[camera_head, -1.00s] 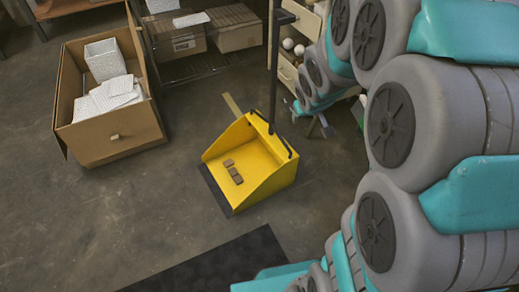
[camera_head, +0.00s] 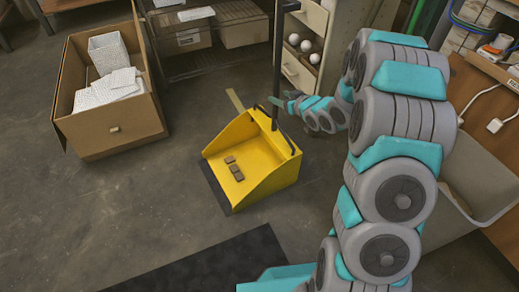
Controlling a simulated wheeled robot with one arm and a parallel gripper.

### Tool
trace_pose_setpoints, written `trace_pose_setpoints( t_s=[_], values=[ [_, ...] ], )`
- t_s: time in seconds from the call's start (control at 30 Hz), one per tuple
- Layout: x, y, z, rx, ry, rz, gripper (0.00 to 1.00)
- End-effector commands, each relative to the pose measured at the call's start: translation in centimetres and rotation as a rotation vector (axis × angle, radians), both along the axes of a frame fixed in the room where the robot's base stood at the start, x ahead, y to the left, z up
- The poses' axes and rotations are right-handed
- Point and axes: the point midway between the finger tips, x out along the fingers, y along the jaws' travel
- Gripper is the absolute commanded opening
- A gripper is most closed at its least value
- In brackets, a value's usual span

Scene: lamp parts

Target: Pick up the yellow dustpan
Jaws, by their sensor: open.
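The yellow dustpan (camera_head: 266,178) stands on the concrete floor in the middle of the view, its black lip facing lower left. My gripper (camera_head: 276,101) is at the handle's lower shaft, at the end of my arm coming from the right. A finger shows beside the shaft. It is open; I cannot tell whether the shaft lies between the fingers.
An open cardboard box (camera_head: 110,135) with white items stands at left. A dark mat (camera_head: 220,262) lies in front. Behind are a shelf (camera_head: 210,60) with boxes and a cabinet (camera_head: 298,74) with white balls. A grey bin (camera_head: 478,180) stands at right.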

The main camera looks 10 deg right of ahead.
Motion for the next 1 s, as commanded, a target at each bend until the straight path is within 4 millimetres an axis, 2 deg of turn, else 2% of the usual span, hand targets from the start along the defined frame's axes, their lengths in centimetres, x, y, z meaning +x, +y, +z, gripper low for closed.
trace_pose_setpoints(
  t_s=[0.1, 0.37, 0.47, 0.6, 0.83, 0.87, 1.0],
  values=[
    [1.1, 0.5, -0.5, -0.001, 0.000, 0.000, 0.65],
    [2.5, 1.4, -2.0, -0.002, 0.003, 0.000, 0.65],
    [3.4, 1.9, -3.0, -0.002, 0.005, 0.000, 0.65],
    [5.0, 2.5, -3.4, -0.002, -0.001, 0.000, 0.65],
    [5.2, 2.5, -3.4, -0.002, 0.001, -0.001, 0.65],
    [5.2, 2.5, -3.4, -0.002, 0.001, -0.001, 0.64],
    [5.2, 2.5, -3.4, -0.002, 0.001, -0.001, 0.48]
  ],
)
